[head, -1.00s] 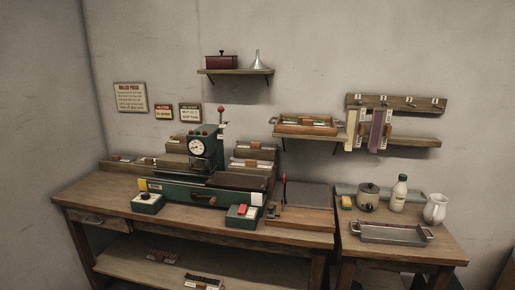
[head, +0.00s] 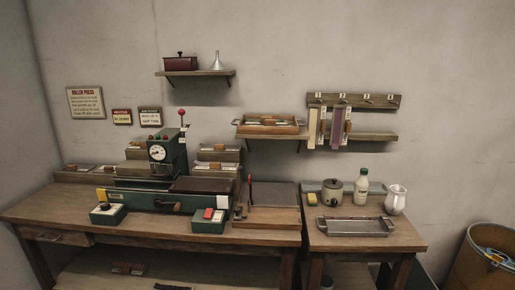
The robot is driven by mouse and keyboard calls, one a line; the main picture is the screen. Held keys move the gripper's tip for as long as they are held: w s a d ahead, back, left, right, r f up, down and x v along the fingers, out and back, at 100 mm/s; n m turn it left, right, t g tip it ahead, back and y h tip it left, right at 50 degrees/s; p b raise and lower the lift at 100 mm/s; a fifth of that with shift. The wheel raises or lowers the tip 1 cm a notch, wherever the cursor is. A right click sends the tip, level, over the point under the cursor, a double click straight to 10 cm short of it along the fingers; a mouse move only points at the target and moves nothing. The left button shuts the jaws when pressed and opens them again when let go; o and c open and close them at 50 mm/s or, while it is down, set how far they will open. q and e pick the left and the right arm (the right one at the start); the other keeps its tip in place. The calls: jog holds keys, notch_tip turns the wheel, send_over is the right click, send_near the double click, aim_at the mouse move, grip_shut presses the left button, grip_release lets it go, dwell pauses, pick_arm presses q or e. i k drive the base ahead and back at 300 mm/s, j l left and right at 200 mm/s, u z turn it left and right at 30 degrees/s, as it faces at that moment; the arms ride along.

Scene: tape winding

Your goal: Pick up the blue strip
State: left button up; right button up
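A light-blue, strip-like thing (head: 497,256) lies in the top of a round brown bin (head: 470,262) at the lower right of the head view. It is small and partly cut off, so I cannot tell its full shape. A cream strip (head: 313,127) and a purple strip (head: 338,127) hang from the numbered peg rack (head: 385,101) on the wall. Neither of my grippers shows in the head view.
A green press (head: 168,155) with a dial stands on the long wooden bench (head: 130,232). A smaller table (head: 370,241) holds a metal tray (head: 352,227), a lidded pot (head: 333,192), a bottle (head: 362,189) and a white jug (head: 396,199). A wall shelf holds a wooden tray (head: 270,125).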

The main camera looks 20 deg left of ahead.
aim_at(217, 147)
jog(key=i+j+z, duration=0.3)
jog(key=j+z, duration=0.35)
jog(key=j, duration=0.15)
jog(key=i+j+z, duration=0.1)
jog(key=j+z, duration=0.2)
jog(key=j, duration=0.2)
